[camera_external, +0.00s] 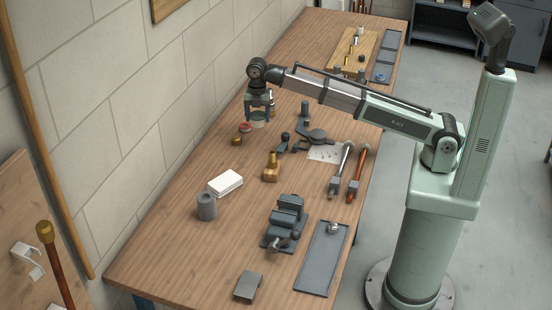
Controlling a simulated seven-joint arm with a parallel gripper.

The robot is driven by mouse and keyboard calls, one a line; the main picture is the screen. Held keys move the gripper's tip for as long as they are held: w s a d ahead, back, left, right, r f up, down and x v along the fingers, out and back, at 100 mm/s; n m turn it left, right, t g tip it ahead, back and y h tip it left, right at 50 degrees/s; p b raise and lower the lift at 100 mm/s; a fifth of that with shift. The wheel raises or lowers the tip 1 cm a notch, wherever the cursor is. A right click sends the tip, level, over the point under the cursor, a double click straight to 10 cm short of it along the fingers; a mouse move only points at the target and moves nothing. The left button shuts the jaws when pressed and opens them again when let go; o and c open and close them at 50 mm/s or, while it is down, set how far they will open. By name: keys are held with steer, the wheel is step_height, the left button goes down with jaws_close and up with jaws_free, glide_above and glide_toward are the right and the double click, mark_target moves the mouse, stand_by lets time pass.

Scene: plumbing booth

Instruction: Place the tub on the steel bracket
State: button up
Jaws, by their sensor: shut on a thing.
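My gripper (258,117) hangs over the left side of the wooden bench, pointing down. It is shut on a small pale tub (258,123), which shows between and just below the fingers; the fingers hide part of it. I cannot tell whether the tub touches the bench. The steel bracket (249,287), a grey bent piece of metal, lies at the near end of the bench, far from my gripper. Its top looks bare.
Close to my gripper are a red-topped item (245,128) and a brass fitting (232,145). Between it and the bracket stand a white box (225,184), a grey cylinder (206,207), a brass-and-wood piece (271,168) and a vise (286,222). A grey tray (322,262) lies right of the bracket.

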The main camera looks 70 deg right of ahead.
steer(key=w+a+n, duration=0.1)
steer(key=a+n, duration=0.2)
steer(key=a, duration=1.3)
steer(key=r+n, duration=0.1)
steer(key=n, duration=0.9)
glide_above(248, 285)
step_height(248, 285, down, 8)
steer(key=shift+d+f, duration=0.1)
steer(key=shift+f, duration=0.15)
steer(key=shift+f, duration=0.15)
steer(key=o, duration=1.1)
step_height(248, 285, up, 12)
steer(key=shift+r, duration=0.2)
